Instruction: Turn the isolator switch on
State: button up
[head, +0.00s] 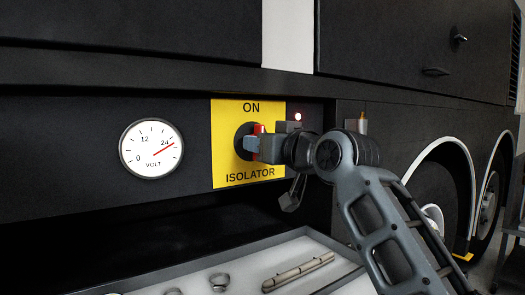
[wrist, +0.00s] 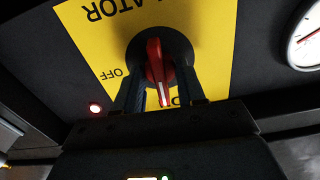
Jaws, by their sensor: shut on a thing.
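The isolator switch has a red handle (wrist: 154,60) on a round black base (head: 240,141), set in a yellow plate (head: 225,112) marked ON at the top and ISOLATOR below. My gripper (head: 262,146) reaches it from the right and hides much of the handle in the head view. In the wrist view, which shows the plate upside down, my gripper (wrist: 160,80) has one finger on each side of the handle and is shut on it. The handle's white mark points down in that picture, toward the partly hidden ON lettering. OFF shows to the left.
The volt gauge (head: 151,148) left of the plate has its red needle near 24. A small red lamp (head: 298,117) glows right of the plate. Below is a pale tray (head: 228,265) with metal rings and a rod-like part (head: 298,272).

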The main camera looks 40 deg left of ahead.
jog(key=shift+f+n, duration=0.1)
jog(key=shift+n, duration=0.3)
jog(key=o, duration=1.1)
jog(key=shift+c, duration=0.2)
jog(key=v, duration=0.7)
jog(key=shift+d, duration=0.4)
jog(key=shift+s, duration=0.1)
